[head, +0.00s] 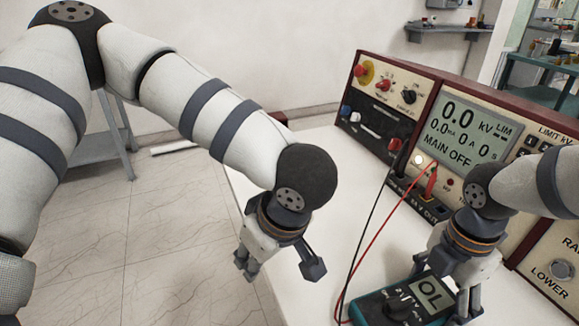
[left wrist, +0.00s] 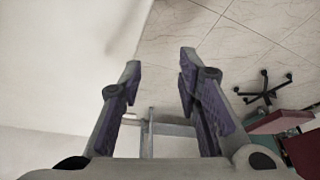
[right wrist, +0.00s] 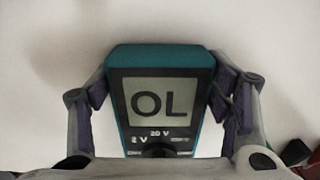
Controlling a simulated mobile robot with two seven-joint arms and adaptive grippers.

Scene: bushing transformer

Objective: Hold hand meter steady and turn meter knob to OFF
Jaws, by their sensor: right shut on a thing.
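The hand meter (head: 376,308) is teal with a dark face and lies on the white bench, its display reading OL. Its black knob (head: 398,304) shows in the head view; I cannot read its setting there. In the right wrist view the meter (right wrist: 160,99) sits between my right fingers, with "2 V" and "20 V" marks below the display; the knob is mostly cut off. My right gripper (head: 447,292) is shut on the meter's sides. My left gripper (head: 280,264) is open and empty by the bench's left edge, apart from the meter; it also shows in the left wrist view (left wrist: 160,66).
A large test set (head: 468,135) with a display reading MAIN OFF stands on the bench (head: 310,165) behind the meter. A red lead (head: 385,222) and a black lead (head: 372,225) run from it towards the meter. Open floor lies left of the bench.

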